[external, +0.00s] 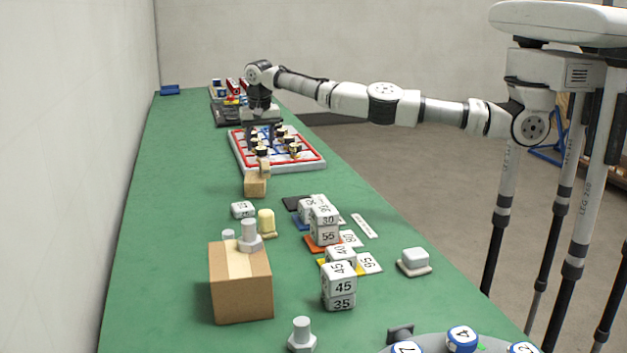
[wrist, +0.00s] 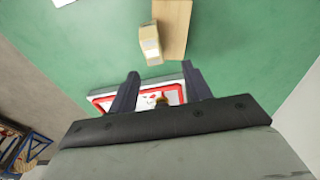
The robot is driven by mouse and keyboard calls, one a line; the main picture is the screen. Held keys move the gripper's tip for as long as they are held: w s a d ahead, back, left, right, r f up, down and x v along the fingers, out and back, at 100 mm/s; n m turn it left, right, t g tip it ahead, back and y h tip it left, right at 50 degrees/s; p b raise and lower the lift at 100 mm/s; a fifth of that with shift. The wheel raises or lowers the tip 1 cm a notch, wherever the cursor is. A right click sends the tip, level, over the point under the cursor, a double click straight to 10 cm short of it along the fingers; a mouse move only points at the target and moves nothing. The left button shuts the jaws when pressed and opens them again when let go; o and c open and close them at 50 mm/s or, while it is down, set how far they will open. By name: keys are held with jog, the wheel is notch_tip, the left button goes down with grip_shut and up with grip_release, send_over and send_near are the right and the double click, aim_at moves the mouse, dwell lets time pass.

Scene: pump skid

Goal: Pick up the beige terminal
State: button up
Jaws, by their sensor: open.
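A small beige block with a pale face, which looks like the beige terminal (external: 264,168), sits on a small cardboard box (external: 255,187) just in front of the red-bordered board. In the wrist view the beige terminal (wrist: 150,42) shows beyond my fingertips, at the left part of the cardboard box (wrist: 174,28). My gripper (external: 262,137) is open and empty over the near-left part of the board, behind the terminal in the external view. Its two dark fingers (wrist: 160,72) are apart, with nothing gripped between them.
The white board (external: 310,163) carries several black-and-gold posts. Another beige piece (external: 266,223) stands nearer the camera, beside numbered white cubes (external: 324,225). A larger cardboard box (external: 240,283) bears a grey bolt. The green table's left strip (external: 180,180) is clear.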

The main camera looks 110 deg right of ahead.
aim_at(264, 160)
jog(key=shift+f, duration=0.55)
jog(key=shift+s+a+f+p, duration=0.2)
jog(key=shift+a+f+p, duration=0.1)
jog(key=shift+f, duration=0.35)
jog(key=f, duration=0.1)
jog(key=f+p, duration=0.1)
jog(key=shift+s+a+f, duration=0.1)
jog(key=shift+s+f, duration=0.15)
jog(key=shift+f, duration=0.7)
grip_shut()
jog(key=shift+r, duration=0.15)
